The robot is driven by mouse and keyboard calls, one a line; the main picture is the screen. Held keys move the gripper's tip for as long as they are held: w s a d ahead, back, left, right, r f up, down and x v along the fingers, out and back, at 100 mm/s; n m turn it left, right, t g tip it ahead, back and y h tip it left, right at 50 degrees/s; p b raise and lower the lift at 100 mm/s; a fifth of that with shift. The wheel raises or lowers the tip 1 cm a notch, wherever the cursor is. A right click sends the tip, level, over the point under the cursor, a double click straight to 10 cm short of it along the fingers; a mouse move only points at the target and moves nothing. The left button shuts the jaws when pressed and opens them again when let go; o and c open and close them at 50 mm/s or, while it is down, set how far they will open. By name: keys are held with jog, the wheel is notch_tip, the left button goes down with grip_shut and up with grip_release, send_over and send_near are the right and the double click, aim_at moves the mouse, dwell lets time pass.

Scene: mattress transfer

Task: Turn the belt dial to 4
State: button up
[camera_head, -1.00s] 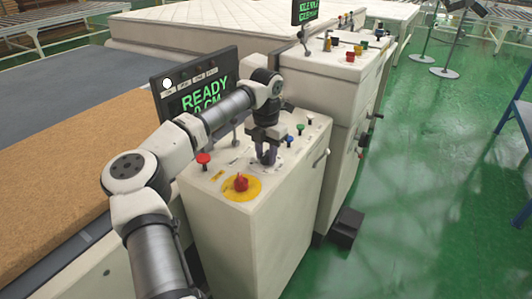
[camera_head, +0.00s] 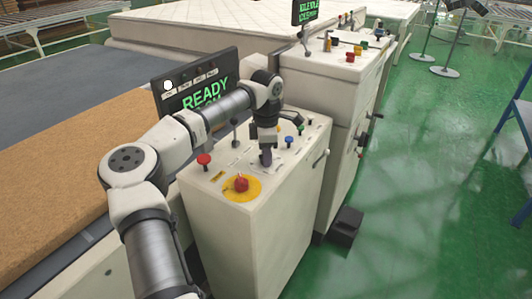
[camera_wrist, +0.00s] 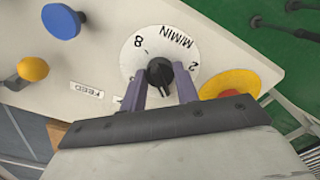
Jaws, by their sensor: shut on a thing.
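The belt dial (camera_wrist: 133,58) is a white round face with a black knob (camera_wrist: 159,71) at its middle. "8", "2" and "M/MIN" show on its face; other marks are hidden by my fingers. I cannot tell which number the knob points at. My gripper (camera_wrist: 160,85) has its two purple-grey fingers on either side of the knob, shut on it. In the head view my gripper (camera_head: 266,157) points down at the top of the white control box (camera_head: 245,225), with its fingers seen nearly edge-on and the dial mostly hidden.
A red emergency button on a yellow disc (camera_head: 254,188) stands just in front of the dial. A red mushroom button (camera_head: 204,160), a blue button (camera_wrist: 61,21) and a yellow knob (camera_wrist: 33,69) are close by. The screen (camera_head: 199,88) reads "READY", partly hidden by my arm.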

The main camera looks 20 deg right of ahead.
jog(key=shift+m, duration=0.6)
jog(key=shift+r, duration=0.1)
jog(key=o, duration=1)
jog(key=shift+c, duration=0.2)
notch_tip(320, 180, up, 14)
jog(key=b, duration=0.2)
